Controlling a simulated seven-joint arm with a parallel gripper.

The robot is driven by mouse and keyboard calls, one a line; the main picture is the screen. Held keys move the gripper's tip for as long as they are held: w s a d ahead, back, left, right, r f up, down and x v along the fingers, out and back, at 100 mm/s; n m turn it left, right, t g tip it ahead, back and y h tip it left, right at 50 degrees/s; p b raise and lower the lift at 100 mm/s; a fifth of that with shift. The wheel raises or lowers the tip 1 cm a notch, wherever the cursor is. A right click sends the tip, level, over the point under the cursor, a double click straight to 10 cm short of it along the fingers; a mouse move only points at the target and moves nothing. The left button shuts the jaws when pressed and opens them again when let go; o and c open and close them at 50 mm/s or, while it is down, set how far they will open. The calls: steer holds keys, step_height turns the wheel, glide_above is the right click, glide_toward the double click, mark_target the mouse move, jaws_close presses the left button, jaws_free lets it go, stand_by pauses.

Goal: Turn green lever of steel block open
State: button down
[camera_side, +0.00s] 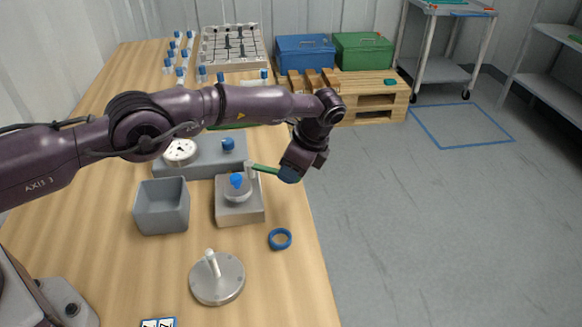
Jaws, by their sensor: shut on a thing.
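The steel block (240,212) sits on the wooden table right of the middle, with a round grey vessel part and a blue knob (237,180) on top. The green lever (262,168) reaches from the block's back right side out to the right, towards the table's edge. My gripper (287,175) is at the lever's outer end and is shut on it. The fingertips and the lever's tip are partly hidden by the gripper body.
A grey open box (162,207) stands left of the block. A grey base with a dial gauge (180,151) is behind it. A blue ring (280,239) and a round steel disc with a post (217,278) lie in front. Right of the table is open floor.

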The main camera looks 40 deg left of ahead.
steer(key=c, duration=1.1)
jaws_free()
steer(key=shift+r, duration=0.1)
steer(key=shift+d+r, duration=0.2)
steer(key=shift+r, duration=0.15)
step_height(320, 180, up, 9)
steer(key=shift+w+d, duration=0.15)
steer(key=shift+d, duration=0.25)
